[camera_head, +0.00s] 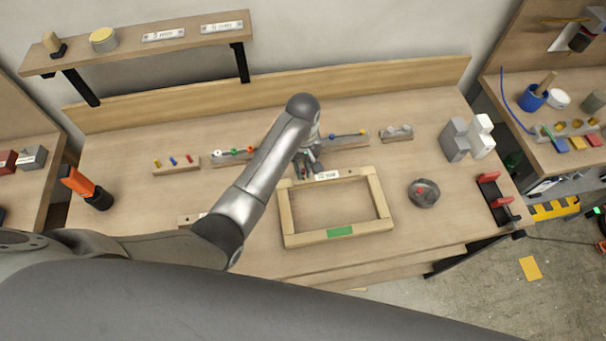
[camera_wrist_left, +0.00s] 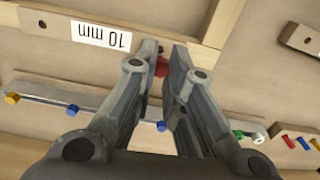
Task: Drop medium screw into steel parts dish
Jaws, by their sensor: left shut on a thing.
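My left gripper (camera_head: 309,170) is over the back edge of a wooden frame on the bench. In the left wrist view the fingers (camera_wrist_left: 162,60) are shut on a small red piece (camera_wrist_left: 162,67), of which only a bit shows between the tips; I take it for the screw, but its size and shape are mostly hidden. The round steel parts dish (camera_head: 426,202) stands right of the frame, apart from the gripper, with a small red thing (camera_head: 420,189) inside. My right gripper is not in view.
A rail with coloured heads (camera_wrist_left: 40,104) runs behind. A small block with coloured pegs (camera_head: 176,165) sits left. Grey-white blocks (camera_head: 455,141) and a red-topped rack (camera_head: 497,197) stand right.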

